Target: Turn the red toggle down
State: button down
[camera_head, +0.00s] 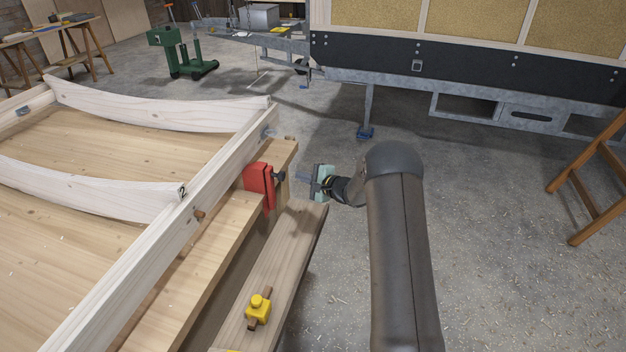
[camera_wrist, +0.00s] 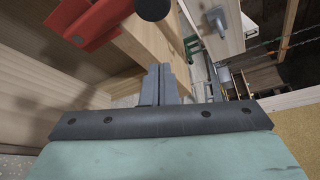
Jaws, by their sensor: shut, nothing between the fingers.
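The red toggle (camera_head: 260,186) is a red piece with a dark round knob, mounted at the far end of the wooden bench beside the frame. In the wrist view, the red toggle (camera_wrist: 97,22) is at the upper left, with its black knob at the top edge, partly cut off. My gripper (camera_head: 299,177) is just right of the toggle in the head view, with its fingers pointing left towards it. In the wrist view, my gripper's fingers (camera_wrist: 160,82) are together and empty, below the knob and apart from it.
A yellow toggle (camera_head: 258,309) sits on the nearer wooden board (camera_head: 275,262). A pale timber frame (camera_head: 130,270) fills the left side. A wooden trestle (camera_head: 600,180) stands at the right, and a trailer chassis (camera_head: 465,85) is behind.

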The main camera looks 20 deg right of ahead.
jog(key=shift+s+a+r+p, duration=0.15)
jog(key=shift+a+r, duration=0.05)
jog(key=shift+a, duration=0.4)
jog(key=shift+s+a+r+p, duration=0.1)
jog(key=shift+a+r+p, duration=0.15)
jog(key=shift+a, duration=0.4)
jog(key=shift+s+a+r+p, duration=0.1)
jog(key=shift+s+a+r, duration=0.1)
jog(key=shift+a, duration=0.4)
jog(key=shift+f+b, duration=0.15)
jog(key=shift+b, duration=0.35)
